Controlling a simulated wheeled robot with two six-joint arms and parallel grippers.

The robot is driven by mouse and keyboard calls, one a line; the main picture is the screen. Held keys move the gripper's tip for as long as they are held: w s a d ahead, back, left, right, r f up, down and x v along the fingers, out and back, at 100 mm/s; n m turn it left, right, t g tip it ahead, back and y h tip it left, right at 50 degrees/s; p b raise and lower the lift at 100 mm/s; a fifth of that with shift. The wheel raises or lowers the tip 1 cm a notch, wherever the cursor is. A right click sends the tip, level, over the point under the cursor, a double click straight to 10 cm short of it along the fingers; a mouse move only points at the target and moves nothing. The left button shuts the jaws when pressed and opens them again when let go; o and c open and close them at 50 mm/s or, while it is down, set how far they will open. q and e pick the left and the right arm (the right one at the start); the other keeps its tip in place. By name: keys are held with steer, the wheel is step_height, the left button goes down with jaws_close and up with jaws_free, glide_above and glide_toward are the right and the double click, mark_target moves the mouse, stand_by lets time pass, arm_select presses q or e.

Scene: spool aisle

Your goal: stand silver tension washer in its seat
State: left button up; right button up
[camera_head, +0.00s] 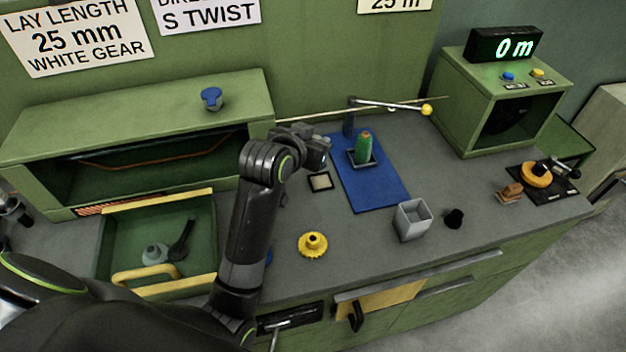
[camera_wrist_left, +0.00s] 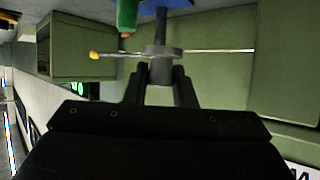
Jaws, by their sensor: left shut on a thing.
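My left gripper (camera_head: 318,146) is over the bench beside the blue mat (camera_head: 375,195). In the left wrist view its two fingers (camera_wrist_left: 160,88) are shut on the silver tension washer (camera_wrist_left: 162,51), a grey disc with a stubby hub. In the head view the washer is hard to make out against the gripper. A small square plate with a pale centre (camera_head: 320,181) lies on the bench just below the gripper; I cannot tell whether it is the seat. A green spool (camera_head: 364,146) stands in a dark square tray on the mat. My right gripper is not in view.
A thin rod with a yellow ball (camera_head: 427,110) reaches across behind the mat. A grey open box (camera_head: 412,222), black cup (camera_head: 454,218) and yellow gear (camera_head: 313,244) stand on the bench. An open drawer (camera_head: 207,232) is at left.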

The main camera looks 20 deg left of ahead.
arm_select(q)
steer(key=w+f, duration=0.3)
steer(key=f, duration=0.1)
glide_above(320, 184)
steer(key=shift+m+h, duration=0.3)
steer(key=shift+h, duration=0.1)
step_height(320, 184, down, 5)
steer(key=shift+f, duration=0.1)
step_height(320, 184, down, 4)
steer(key=shift+r, duration=0.1)
steer(key=shift+f, duration=0.35)
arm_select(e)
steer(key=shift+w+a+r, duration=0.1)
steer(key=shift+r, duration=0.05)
arm_select(q)
steer(key=shift+f, duration=0.15)
steer(key=o, duration=1)
steer(key=shift+c, duration=0.2)
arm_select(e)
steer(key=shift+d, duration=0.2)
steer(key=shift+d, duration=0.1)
